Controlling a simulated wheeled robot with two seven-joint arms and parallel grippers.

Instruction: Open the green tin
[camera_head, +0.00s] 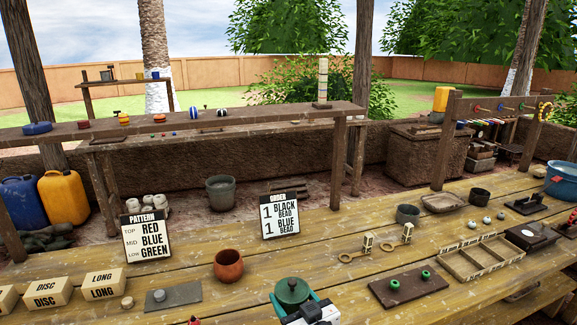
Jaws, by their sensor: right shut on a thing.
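The green tin (292,288) stands on the yellow plank table at the bottom middle of the head view. It is round and dark green, with a small knob on top, and its lid looks in place. My right gripper (296,302) comes in from the bottom edge, with its white and black body in front of the tin. Its teal fingers lie at the tin's two sides and are shut on it. The tin's lower front is hidden, and I cannot tell whether the grip is on lid or body.
A brown clay pot (228,265) and a grey slab (173,297) stand to the left. A dark board with green beads (408,286) and a wooden divided tray (481,258) lie to the right. Pattern (146,236) and order (281,216) signs stand behind. Bare planks lie between them.

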